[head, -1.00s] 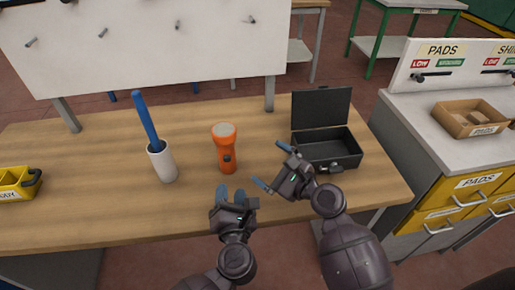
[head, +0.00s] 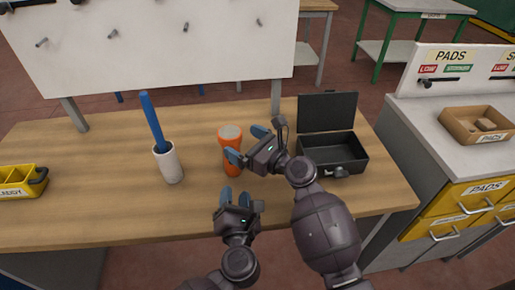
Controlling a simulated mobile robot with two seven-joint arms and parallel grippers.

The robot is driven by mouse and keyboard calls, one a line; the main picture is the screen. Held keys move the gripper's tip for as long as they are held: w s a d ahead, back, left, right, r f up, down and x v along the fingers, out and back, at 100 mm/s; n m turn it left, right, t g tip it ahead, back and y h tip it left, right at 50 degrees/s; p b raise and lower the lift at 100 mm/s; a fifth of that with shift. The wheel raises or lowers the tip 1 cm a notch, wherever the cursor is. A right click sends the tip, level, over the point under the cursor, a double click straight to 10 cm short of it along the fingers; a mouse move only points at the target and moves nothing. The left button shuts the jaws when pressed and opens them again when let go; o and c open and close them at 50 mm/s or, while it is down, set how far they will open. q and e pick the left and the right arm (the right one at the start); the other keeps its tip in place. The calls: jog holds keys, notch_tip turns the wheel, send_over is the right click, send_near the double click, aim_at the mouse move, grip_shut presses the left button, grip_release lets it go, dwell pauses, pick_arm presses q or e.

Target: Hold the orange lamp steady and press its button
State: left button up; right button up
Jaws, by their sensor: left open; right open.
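The orange lamp (head: 230,136) stands upright on the wooden table, its pale round lens facing up. My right gripper (head: 248,144) is open at the lamp's right side, its blue fingertips overlapping the lamp's right edge in the head view. I cannot tell whether they touch it. The button is hidden behind the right gripper's fingers. My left gripper (head: 234,196) is open and empty, just in front of the lamp's base and below it in the picture.
A white cup (head: 168,164) with a blue stick (head: 152,121) stands left of the lamp. An open black case (head: 335,153) lies to the right, close to my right gripper. A yellow caddy (head: 22,181) sits far left. The wooden table (head: 95,190) is clear between caddy and cup.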

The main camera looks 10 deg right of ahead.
aim_at(221, 129)
jog(key=shift+x, duration=2.65)
jog(key=c, duration=1.1)
pick_arm(q)
grip_shut()
pick_arm(e)
jog(key=shift+o, duration=0.2)
